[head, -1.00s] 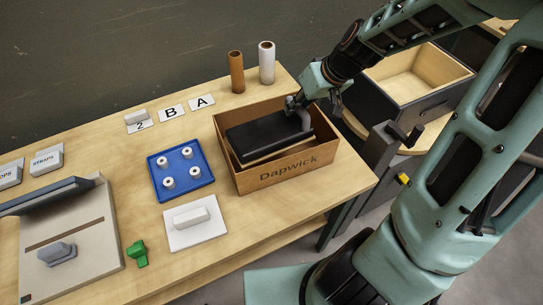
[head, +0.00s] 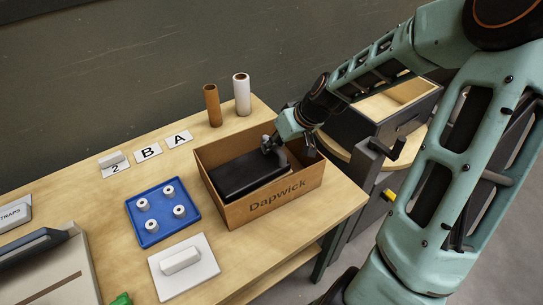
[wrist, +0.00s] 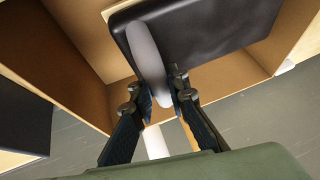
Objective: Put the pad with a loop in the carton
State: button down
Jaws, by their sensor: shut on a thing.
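The black pad (head: 240,177) is inside the open brown carton (head: 277,200) marked "Dapwick", below the rim. It lies slightly tilted across the carton in the head view. Its pale grey loop (wrist: 146,55) shows in the wrist view, with the dark pad (wrist: 205,30) beyond it. My gripper (wrist: 163,92) is shut on the loop, one finger on each side. In the head view my gripper (head: 270,147) is at the pad's right end, within the carton's opening. Whether the pad touches the carton floor is hidden.
A blue tray (head: 161,213) with several white rollers and a white board (head: 203,268) lie left of the carton. Brown (head: 212,105) and white (head: 242,95) tubes stand behind it.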

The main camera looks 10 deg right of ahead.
aim_at(272, 155)
jog(key=shift+f, duration=1.65)
jog(key=shift+f+b, duration=0.2)
jog(key=shift+b, duration=0.1)
jog(key=c, duration=1.9)
grip_release()
jog(key=shift+r, duration=0.1)
jog(key=shift+d+r, duration=0.1)
jog(key=shift+r, duration=0.2)
jog(key=p+v, duration=0.3)
jog(key=v, duration=0.8)
jog(key=shift+s+d+r, duration=0.1)
jog(key=shift+s+r, duration=0.1)
jog(key=shift+r, duration=0.05)
